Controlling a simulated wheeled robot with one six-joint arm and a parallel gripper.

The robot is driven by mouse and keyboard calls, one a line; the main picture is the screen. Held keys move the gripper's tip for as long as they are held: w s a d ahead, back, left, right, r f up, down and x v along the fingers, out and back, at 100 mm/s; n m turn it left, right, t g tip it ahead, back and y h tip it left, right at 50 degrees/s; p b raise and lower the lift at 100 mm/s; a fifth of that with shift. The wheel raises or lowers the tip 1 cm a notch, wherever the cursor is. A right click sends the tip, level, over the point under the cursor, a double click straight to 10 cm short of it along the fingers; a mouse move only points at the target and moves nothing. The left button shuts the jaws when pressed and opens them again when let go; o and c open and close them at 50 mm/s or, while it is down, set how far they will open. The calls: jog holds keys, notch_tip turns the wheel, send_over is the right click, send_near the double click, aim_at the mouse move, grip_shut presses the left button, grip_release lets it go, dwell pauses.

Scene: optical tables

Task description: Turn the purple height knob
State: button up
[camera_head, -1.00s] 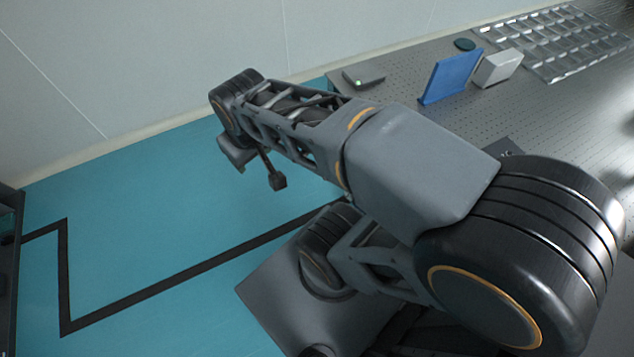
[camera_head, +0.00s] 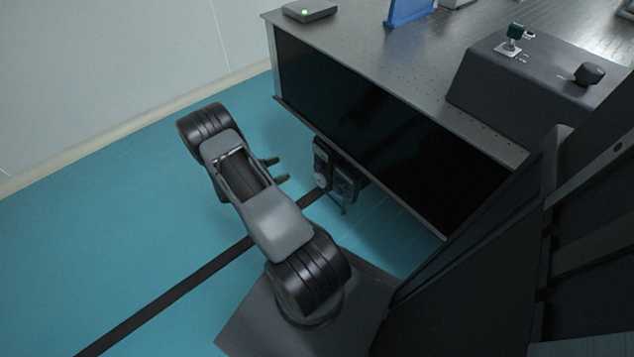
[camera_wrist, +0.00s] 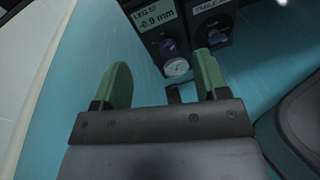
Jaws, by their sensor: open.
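The purple height knob (camera_wrist: 168,47) shows in the wrist view on a dark box under a display that reads "LEG S7 -0.9 mm". A round white dial (camera_wrist: 176,67) sits just below the knob. In the head view the dark leg unit (camera_head: 348,183) stands low under the table edge, and the knob is too small to make out. My gripper (camera_wrist: 162,58) is open and empty, its two green fingers apart and pointing toward the unit. In the head view my gripper (camera_head: 278,170) is left of the unit, with a gap between them.
A second dark box with a black knob (camera_wrist: 213,37) is right of the purple knob. The optical table (camera_head: 385,65) overhangs the unit. A console (camera_head: 540,85) with a dark knob (camera_head: 589,74) stands on it. The teal floor (camera_head: 110,235) at left is clear.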

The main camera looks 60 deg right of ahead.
aim_at(316, 170)
notch_tip(316, 170, down, 12)
jog(key=s+d+n+t+h+b, duration=0.2)
jog(key=d+n+b, duration=0.1)
jog(key=b, duration=0.1)
jog(key=b+x, duration=0.3)
jog(key=x, duration=0.7)
jog(key=shift+s+d+f, duration=0.1)
jog(key=shift+d, duration=0.15)
jog(key=shift+s+d+n+b, duration=0.15)
jog(key=shift+d, duration=0.35)
jog(key=shift+s+d+n+b, duration=0.15)
jog(key=shift+d, duration=0.35)
jog(key=c, duration=0.8)
jog(key=shift+d, duration=0.1)
jog(key=shift+c, duration=0.6)
